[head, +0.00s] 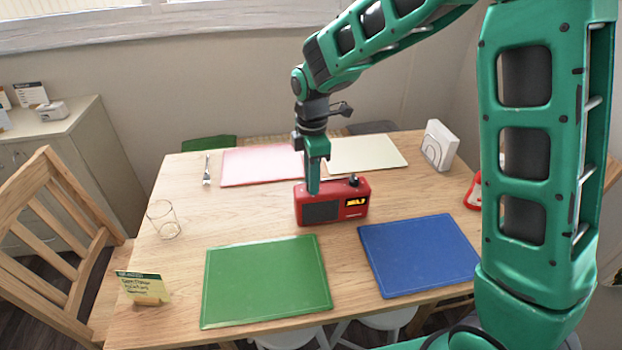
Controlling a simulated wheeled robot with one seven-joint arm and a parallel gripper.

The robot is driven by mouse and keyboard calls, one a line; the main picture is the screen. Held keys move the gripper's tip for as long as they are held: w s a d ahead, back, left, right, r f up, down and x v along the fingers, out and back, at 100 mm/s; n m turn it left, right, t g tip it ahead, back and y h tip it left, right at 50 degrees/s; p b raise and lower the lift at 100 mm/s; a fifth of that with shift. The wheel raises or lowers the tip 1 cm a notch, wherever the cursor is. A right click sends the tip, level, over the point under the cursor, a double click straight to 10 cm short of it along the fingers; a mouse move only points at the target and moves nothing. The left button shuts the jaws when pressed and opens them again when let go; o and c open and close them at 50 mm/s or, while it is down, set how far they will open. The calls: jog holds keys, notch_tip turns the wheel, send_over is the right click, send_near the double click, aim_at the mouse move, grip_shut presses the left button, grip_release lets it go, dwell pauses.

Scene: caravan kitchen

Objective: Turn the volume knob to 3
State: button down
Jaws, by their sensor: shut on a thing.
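A red radio (350,213) stands on the wooden table, with a dark speaker grille on its front left and a lit yellow display (356,201) on its front right. The display's characters are too small to read surely. A black knob (353,181) shows on the radio's top right. My gripper (313,187) points straight down onto the left part of the radio's top. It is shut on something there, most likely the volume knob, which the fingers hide. The knob's setting cannot be seen.
Green (266,281) and blue (419,254) placemats lie in front of the radio, pink (255,166) and cream (367,153) ones behind. A clear glass (163,219) and a small sign (143,288) stand left. A white box (439,146) and a red object (473,193) are right.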

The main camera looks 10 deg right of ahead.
jog(key=m, duration=0.5)
jog(key=shift+m, duration=0.3)
jog(key=m, duration=1)
jog(key=shift+d, duration=0.1)
jog(key=m, duration=1)
jog(key=shift+m, duration=0.4)
jog(key=m, duration=0.4)
jog(key=shift+m, duration=0.3)
jog(key=m, duration=1)
jog(key=shift+m, duration=0.3)
